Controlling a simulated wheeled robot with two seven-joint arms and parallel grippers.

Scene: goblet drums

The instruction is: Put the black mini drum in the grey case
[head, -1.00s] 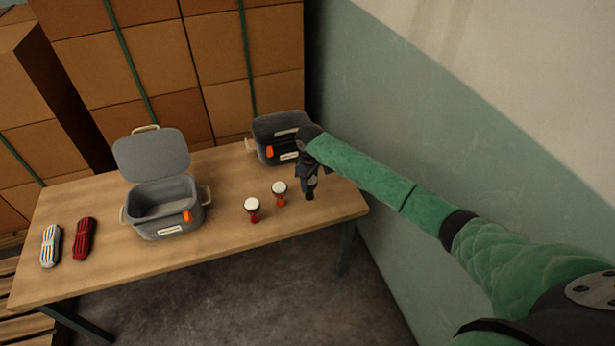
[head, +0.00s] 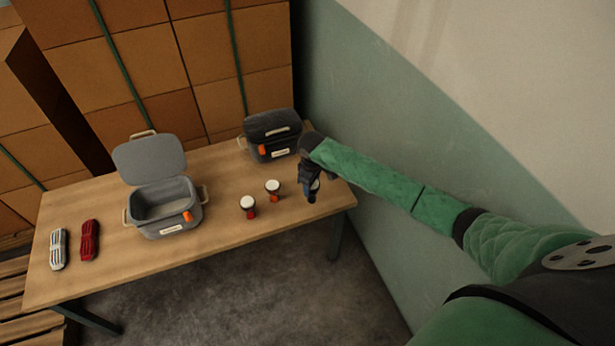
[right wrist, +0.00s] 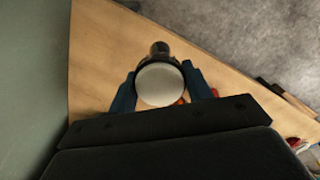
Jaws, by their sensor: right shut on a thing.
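The black mini drum (head: 316,186) stands at the right end of the table, partly hidden by my right gripper (head: 309,184). In the right wrist view my right gripper (right wrist: 161,90) is shut on the drum, one blue finger on each side of its white head (right wrist: 160,84). The drum's dark foot shows beyond the head. I cannot tell whether the drum touches the table. The grey case (head: 170,228) stands left of the middle with its lid (head: 150,160) raised; its inside looks empty. My left gripper is not in view.
Two red drums with white heads, one nearer (head: 248,210) and one farther (head: 273,194), stand between the grey case and my right gripper. A closed dark case (head: 262,151) stands behind. A white bundle (head: 58,250) and a red bundle (head: 89,241) lie left. A wall is at the right.

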